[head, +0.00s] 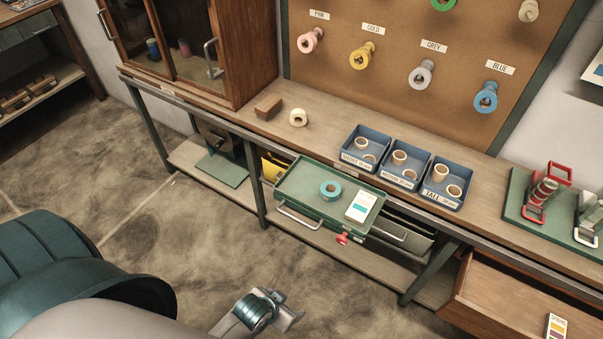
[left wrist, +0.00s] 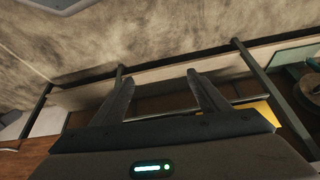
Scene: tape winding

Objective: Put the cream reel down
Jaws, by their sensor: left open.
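The cream reel (head: 298,117) sits on the wooden bench top (head: 335,128), just right of a small brown block (head: 268,107). Nothing holds it. My left gripper (head: 283,304) is low in the head view, in front of the bench and well apart from the reel. Its two fingers are spread and empty in the left wrist view (left wrist: 160,78). The reel does not show in the left wrist view. My right gripper is out of view.
A green tray (head: 290,192) with a teal reel (head: 330,189) and a card (head: 361,206) juts out at the bench front. Several blue bins (head: 366,143) stand right of the cream reel. An open wooden drawer (head: 500,300) is at lower right. Coloured reels hang on the pegboard (head: 400,45).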

